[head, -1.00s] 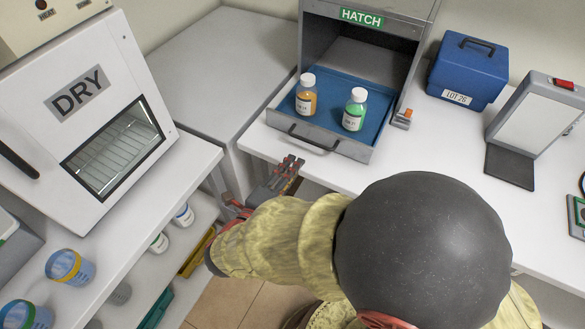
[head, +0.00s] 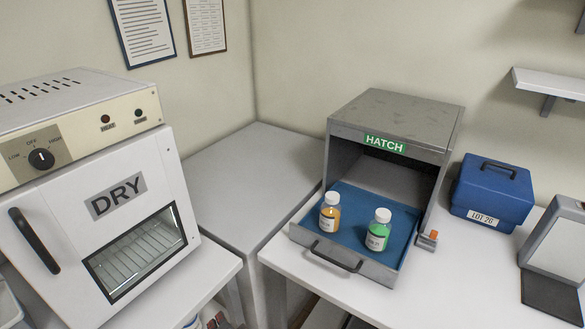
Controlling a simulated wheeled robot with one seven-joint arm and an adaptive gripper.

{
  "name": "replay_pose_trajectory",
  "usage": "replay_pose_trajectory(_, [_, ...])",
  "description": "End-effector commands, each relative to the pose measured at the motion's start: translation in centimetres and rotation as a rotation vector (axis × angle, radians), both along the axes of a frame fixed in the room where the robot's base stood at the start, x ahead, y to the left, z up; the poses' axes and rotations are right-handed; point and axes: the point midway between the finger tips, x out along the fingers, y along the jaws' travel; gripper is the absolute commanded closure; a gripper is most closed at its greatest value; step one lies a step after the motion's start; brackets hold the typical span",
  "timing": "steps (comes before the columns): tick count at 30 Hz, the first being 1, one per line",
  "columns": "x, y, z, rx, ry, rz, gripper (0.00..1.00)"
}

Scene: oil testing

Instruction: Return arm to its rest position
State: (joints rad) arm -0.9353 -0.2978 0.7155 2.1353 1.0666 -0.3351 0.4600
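My arm and my gripper do not show clearly in the head view. A small reddish and pale bit sits at the bottom edge, left of centre, too cut off to identify. The hatch box (head: 385,124) stands on the right-hand bench with its blue-lined tray (head: 350,263) pulled out. On the tray stand an orange bottle (head: 330,212) and a green bottle (head: 378,230), both upright with white caps, apart from each other.
A white drying oven (head: 60,225) with a shut door stands at the left. A blue case (head: 494,193) and a grey stand with a panel (head: 556,250) are at the right. A grey surface (head: 240,180) lies bare between the benches. A shelf (head: 550,84) hangs upper right.

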Motion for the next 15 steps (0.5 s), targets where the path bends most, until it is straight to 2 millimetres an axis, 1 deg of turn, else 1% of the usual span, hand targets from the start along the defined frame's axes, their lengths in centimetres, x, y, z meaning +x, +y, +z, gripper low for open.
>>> replay_pose_trajectory(1, [-1.0, 0.4, 1.0, -0.021, 0.018, 0.108, 0.73])
replay_pose_trajectory(2, [-1.7, 0.5, 1.4, -0.041, 0.029, 0.177, 0.73])
replay_pose_trajectory(4, [-3.4, 0.2, 2.4, -0.090, 0.047, 0.334, 0.73])
replay_pose_trajectory(5, [-4.1, -0.2, 3.0, -0.113, 0.052, 0.397, 0.73])
replay_pose_trajectory(6, [-5.0, -1.0, 3.7, -0.148, 0.060, 0.479, 0.73])
replay_pose_trajectory(8, [-6.2, -2.9, 4.7, -0.206, 0.068, 0.593, 0.73])
replay_pose_trajectory(11, [-7.9, -7.4, 6.7, -0.323, 0.078, 0.755, 0.73])
replay_pose_trajectory(12, [-8.5, -9.8, 7.4, -0.376, 0.086, 0.808, 0.73])
replay_pose_trajectory(14, [-9.2, -13.6, 8.6, -0.459, 0.099, 0.863, 0.73])
replay_pose_trajectory(15, [-9.6, -16.2, 9.4, -0.509, 0.108, 0.883, 0.73])
